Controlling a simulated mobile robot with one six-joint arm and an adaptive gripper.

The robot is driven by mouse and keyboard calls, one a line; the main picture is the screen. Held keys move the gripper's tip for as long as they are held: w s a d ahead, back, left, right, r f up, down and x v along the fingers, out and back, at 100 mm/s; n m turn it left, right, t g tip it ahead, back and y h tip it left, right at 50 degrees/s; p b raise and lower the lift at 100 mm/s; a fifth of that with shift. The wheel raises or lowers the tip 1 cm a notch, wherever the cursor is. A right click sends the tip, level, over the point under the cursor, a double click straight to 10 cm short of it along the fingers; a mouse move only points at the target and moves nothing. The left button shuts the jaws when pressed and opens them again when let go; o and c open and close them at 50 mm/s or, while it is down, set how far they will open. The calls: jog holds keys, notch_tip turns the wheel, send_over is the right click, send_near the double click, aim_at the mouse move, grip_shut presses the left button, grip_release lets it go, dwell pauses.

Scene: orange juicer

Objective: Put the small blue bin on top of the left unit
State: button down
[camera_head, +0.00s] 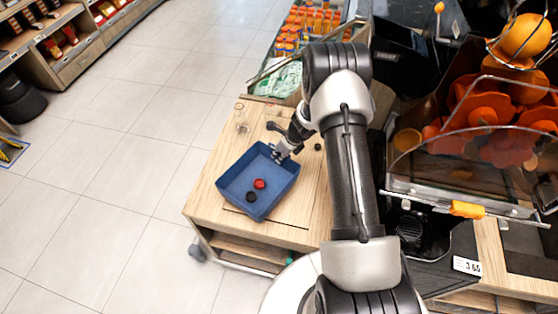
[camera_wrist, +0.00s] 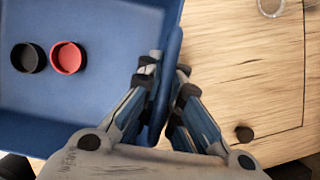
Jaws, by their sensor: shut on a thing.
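The small blue bin (camera_head: 240,195) is at the wooden unit (camera_head: 203,191) on the left of the juicer. It holds a black cap (camera_head: 251,197) and a red cap (camera_head: 259,184). My gripper (camera_head: 279,155) is shut on the bin's rim at its right side. In the wrist view, the fingers (camera_wrist: 165,80) sit on either side of the blue wall (camera_wrist: 168,75), and both caps lie on the bin floor to the left. I cannot tell whether the bin rests on the wooden top or hangs just above it.
An orange juicer (camera_head: 480,130) stands on the right behind my arm. A clear glass (camera_head: 241,124) and a small black cap (camera_head: 318,147) are on the wooden top. A display of bottles (camera_head: 310,22) stands behind. The tiled floor at left is open.

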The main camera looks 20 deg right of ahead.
jog(key=shift+f, duration=1.3)
jog(key=shift+b, duration=0.3)
jog(key=shift+f, duration=0.2)
jog(key=c, duration=1.8)
grip_release()
